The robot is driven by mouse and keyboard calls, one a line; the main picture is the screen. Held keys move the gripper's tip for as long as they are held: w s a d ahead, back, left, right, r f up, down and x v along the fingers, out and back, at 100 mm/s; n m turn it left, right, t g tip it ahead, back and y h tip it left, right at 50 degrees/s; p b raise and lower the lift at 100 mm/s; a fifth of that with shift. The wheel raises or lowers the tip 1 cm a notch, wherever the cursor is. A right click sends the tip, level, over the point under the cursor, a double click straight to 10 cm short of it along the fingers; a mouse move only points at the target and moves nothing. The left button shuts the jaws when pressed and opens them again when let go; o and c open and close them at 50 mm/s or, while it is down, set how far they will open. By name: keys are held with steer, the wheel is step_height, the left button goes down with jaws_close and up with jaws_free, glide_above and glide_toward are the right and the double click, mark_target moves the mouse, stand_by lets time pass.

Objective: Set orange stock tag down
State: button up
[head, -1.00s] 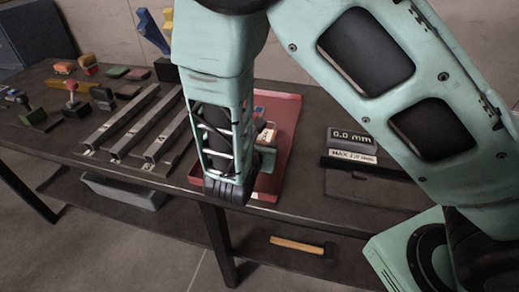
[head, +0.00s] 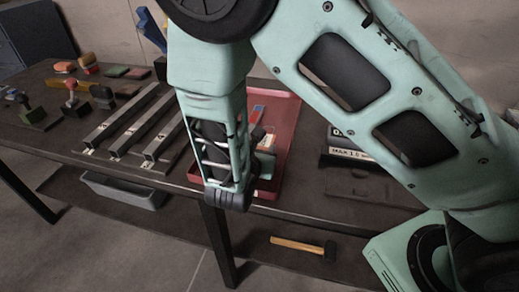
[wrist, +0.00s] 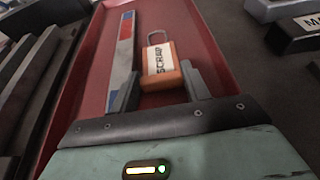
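The orange stock tag (wrist: 163,79), lock-shaped with a grey shackle and a white label reading SCRAP, shows in the wrist view over the red tray (wrist: 95,57). My gripper (wrist: 161,80) has one finger at each side of the tag's lower body, and both appear to touch it, so it looks shut on the tag. In the head view my arm hides most of the gripper and tag above the near part of the red tray (head: 284,125). I cannot tell whether the tag touches the tray floor.
A metal strip with blue and red marks (wrist: 125,38) lies in the tray, left of the tag. Grey rails (head: 125,120) stand left of the tray, and a dark block with a white label (head: 345,153) stands right. A hammer (head: 300,246) lies on the lower shelf.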

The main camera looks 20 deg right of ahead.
steer(key=shift+o, duration=0.3)
steer(key=shift+s+f, duration=0.25)
steer(key=shift+f, duration=0.45)
steer(key=shift+r, duration=0.1)
steer(key=shift+a+r+p, duration=0.15)
steer(key=shift+r+p, duration=0.5)
steer(key=v, duration=1)
steer(key=shift+w+r, duration=0.1)
steer(key=shift+r, duration=0.15)
steer(key=shift+s+a+r, duration=0.25)
steer(key=shift+s+r, duration=0.05)
steer(key=shift+s, duration=0.2)
steer(key=s+d+m+g, duration=0.1)
steer(key=s+d+r+m+g, duration=0.1)
steer(key=d+m+g, duration=0.1)
steer(key=s+d+m+g, duration=0.1)
steer(key=m, duration=0.1)
steer(key=shift+s+d+r+g+h, duration=0.3)
steer(key=shift+s+r+g, duration=0.1)
steer(key=s+a+r+m+g+y, duration=0.2)
steer(key=s+r+m+g+y, duration=0.4)
steer(key=m, duration=1)
steer(key=s+y, duration=0.3)
steer(key=s, duration=0.2)
steer(key=shift+s+a+r, duration=0.35)
steer(key=shift+a, duration=0.05)
